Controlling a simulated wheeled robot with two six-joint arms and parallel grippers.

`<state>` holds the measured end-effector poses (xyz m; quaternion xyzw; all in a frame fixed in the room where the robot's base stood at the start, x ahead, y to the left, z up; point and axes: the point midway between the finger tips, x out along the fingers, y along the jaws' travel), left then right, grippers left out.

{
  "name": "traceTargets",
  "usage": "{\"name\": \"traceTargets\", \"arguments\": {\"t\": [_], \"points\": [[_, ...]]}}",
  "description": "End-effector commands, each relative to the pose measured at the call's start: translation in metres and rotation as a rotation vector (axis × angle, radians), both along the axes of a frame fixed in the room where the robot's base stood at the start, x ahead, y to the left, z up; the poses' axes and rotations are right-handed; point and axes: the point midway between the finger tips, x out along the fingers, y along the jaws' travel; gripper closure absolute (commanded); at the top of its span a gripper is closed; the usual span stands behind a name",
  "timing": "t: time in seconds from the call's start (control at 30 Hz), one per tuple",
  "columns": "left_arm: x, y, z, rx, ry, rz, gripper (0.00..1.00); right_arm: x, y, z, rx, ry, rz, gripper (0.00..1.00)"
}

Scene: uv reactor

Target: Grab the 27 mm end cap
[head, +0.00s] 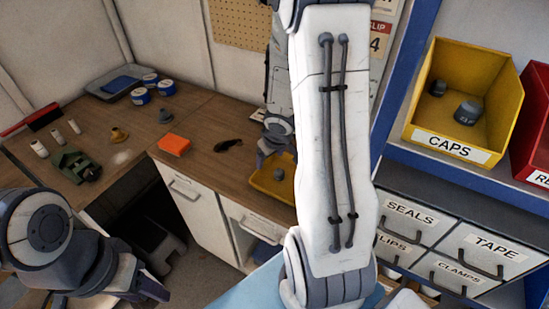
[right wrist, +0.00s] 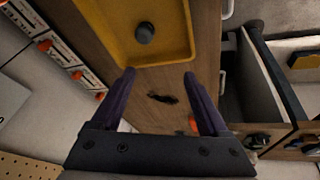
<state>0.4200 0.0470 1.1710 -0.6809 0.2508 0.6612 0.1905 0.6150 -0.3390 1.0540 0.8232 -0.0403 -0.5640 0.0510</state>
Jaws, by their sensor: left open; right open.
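A dark grey round cap (right wrist: 145,32) lies in a shallow yellow tray (right wrist: 115,55) on the wooden bench. It also shows in the head view (head: 279,174), in the tray (head: 268,194) beside my right arm. Two grey caps, one small (head: 438,88) and one larger (head: 468,112), sit in the yellow CAPS bin (head: 420,120). The marking on the larger one is too small to read. My right gripper (right wrist: 160,73) is open and empty, its fingertips near the tray's edge, apart from the cap. My left gripper (head: 150,287) is at lower left, empty and away from the caps.
Labelled drawers (head: 450,245) stand below the CAPS bin. A red bin (head: 537,125) is beside it.

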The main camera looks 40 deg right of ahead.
Motion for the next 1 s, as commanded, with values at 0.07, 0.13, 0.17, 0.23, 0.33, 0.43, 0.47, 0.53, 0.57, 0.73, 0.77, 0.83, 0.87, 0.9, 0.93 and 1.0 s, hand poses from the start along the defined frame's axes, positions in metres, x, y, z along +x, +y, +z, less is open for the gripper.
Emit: {"name": "traceTargets", "arguments": {"t": [0.07, 0.13, 0.17, 0.23, 0.33, 0.43, 0.47, 0.53, 0.57, 0.73, 0.77, 0.83, 0.87, 0.9, 0.93, 1.0], "points": [[0.0, 0.0, 0.016, 0.0, 0.0, 0.0, 0.5, -0.01, -0.021, 0.0, 0.05, -0.005, -0.038, 0.22], [0.0, 0.0, 0.021, 0.0, 0.0, 0.0, 0.5, -0.016, -0.031, -0.004, 0.087, -0.015, -0.054, 0.22], [0.0, 0.0, 0.022, 0.0, 0.0, 0.0, 0.5, -0.018, -0.033, -0.005, 0.099, -0.019, -0.06, 0.22], [0.0, 0.0, 0.023, 0.0, 0.0, 0.001, 0.5, -0.022, -0.037, -0.009, 0.119, -0.024, -0.066, 0.22], [0.0, 0.0, 0.018, 0.0, 0.0, 0.001, 0.5, -0.021, -0.039, -0.017, 0.132, -0.028, -0.069, 0.22], [0.0, 0.0, 0.007, 0.0, 0.0, 0.001, 0.5, -0.017, -0.039, -0.032, 0.133, -0.028, -0.067, 0.22], [0.0, 0.0, 0.004, 0.0, 0.0, 0.001, 0.5, -0.015, -0.04, -0.036, 0.132, -0.028, -0.066, 0.22], [0.0, 0.0, -0.004, 0.0, 0.0, 0.002, 0.5, -0.011, -0.04, -0.047, 0.131, -0.028, -0.067, 0.22], [0.0, 0.0, -0.007, 0.0, 0.0, 0.002, 0.5, -0.009, -0.041, -0.052, 0.132, -0.028, -0.067, 0.22], [0.0, 0.0, -0.014, 0.0, 0.0, 0.001, 0.5, -0.002, -0.042, -0.063, 0.129, -0.028, -0.066, 0.22], [0.0, 0.0, -0.014, 0.0, 0.0, 0.001, 0.5, -0.002, -0.042, -0.064, 0.129, -0.028, -0.066, 0.22], [0.0, 0.0, -0.018, 0.0, 0.0, 0.001, 0.5, 0.0, -0.044, -0.07, 0.13, -0.028, -0.067, 0.22], [0.0, 0.0, -0.02, 0.0, 0.0, 0.0, 0.5, 0.001, -0.044, -0.074, 0.13, -0.027, -0.067, 0.22], [0.0, 0.0, -0.023, 0.0, 0.0, 0.0, 0.5, 0.003, -0.046, -0.08, 0.13, -0.027, -0.068, 0.22], [0.0, 0.0, -0.026, 0.0, 0.0, 0.0, 0.5, 0.005, -0.047, -0.084, 0.13, -0.027, -0.068, 0.22], [0.0, 0.0, -0.031, 0.0, 0.0, 0.0, 0.5, 0.009, -0.05, -0.095, 0.13, -0.027, -0.068, 0.22]]}}
